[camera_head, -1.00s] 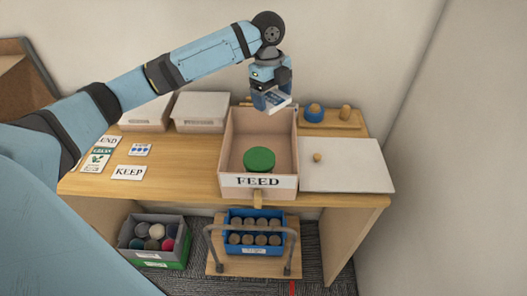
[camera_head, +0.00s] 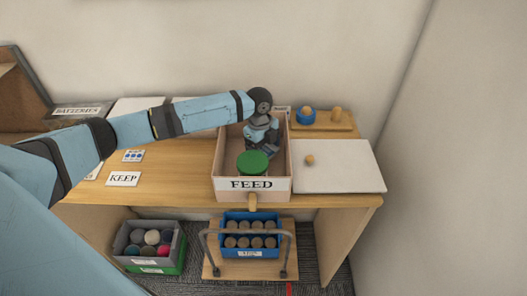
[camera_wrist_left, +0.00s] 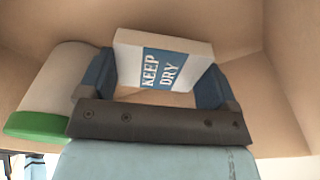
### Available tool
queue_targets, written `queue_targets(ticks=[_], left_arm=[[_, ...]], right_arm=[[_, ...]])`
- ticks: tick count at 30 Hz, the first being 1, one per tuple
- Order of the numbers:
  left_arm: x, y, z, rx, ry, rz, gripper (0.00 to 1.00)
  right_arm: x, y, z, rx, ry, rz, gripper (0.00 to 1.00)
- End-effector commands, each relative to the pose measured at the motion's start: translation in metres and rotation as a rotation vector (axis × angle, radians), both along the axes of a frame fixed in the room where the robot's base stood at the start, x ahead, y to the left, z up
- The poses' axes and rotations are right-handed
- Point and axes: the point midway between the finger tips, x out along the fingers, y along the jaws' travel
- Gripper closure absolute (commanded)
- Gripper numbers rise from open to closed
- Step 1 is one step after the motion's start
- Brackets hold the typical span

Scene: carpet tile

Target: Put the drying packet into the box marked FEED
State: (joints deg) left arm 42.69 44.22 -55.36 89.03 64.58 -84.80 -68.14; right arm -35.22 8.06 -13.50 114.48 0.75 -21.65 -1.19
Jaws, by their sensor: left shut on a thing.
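The drying packet (camera_wrist_left: 165,62) is a white block with a blue panel reading KEEP DRY. In the left wrist view it sits between the two fingers of my left gripper (camera_wrist_left: 158,85), which is shut on it. In the head view my left gripper (camera_head: 266,150) is down inside the wooden box marked FEED (camera_head: 252,184), behind a green-lidded container (camera_head: 252,163). The packet is mostly hidden there by the gripper. The box walls surround the packet in the wrist view, and I cannot tell whether it touches the floor. My right gripper is not in view.
The green-lidded container also shows in the left wrist view (camera_wrist_left: 45,95), left of the gripper. A white panel with a knob (camera_head: 345,165) lies right of the box. A wooden stand with knobs (camera_head: 325,122) is behind it.

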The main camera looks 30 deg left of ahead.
Motion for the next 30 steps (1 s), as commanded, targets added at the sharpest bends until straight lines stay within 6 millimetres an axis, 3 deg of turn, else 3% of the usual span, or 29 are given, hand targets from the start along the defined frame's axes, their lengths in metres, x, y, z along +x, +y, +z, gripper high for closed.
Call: queue_targets(ticks=[4, 14, 15, 16, 25, 30], left_arm=[[0.0, 0.0, -0.018, 0.0, 0.0, 0.0, 0.39], [0.0, 0.0, -0.021, 0.0, 0.0, 0.001, 0.39], [0.0, 0.001, -0.021, 0.001, -0.001, 0.001, 0.11], [0.0, 0.001, -0.021, 0.001, -0.001, 0.0, 0.05], [0.0, 0.001, -0.02, 0.001, -0.001, 0.0, 0.05], [0.001, 0.002, -0.002, -0.001, -0.003, 0.0, 0.05]], right_arm=[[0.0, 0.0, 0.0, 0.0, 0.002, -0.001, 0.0], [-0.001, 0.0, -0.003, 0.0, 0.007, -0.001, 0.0], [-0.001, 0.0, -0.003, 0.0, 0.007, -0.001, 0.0], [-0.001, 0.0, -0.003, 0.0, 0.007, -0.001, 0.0], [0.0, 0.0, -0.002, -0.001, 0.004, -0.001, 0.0], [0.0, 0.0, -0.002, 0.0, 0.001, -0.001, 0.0]])
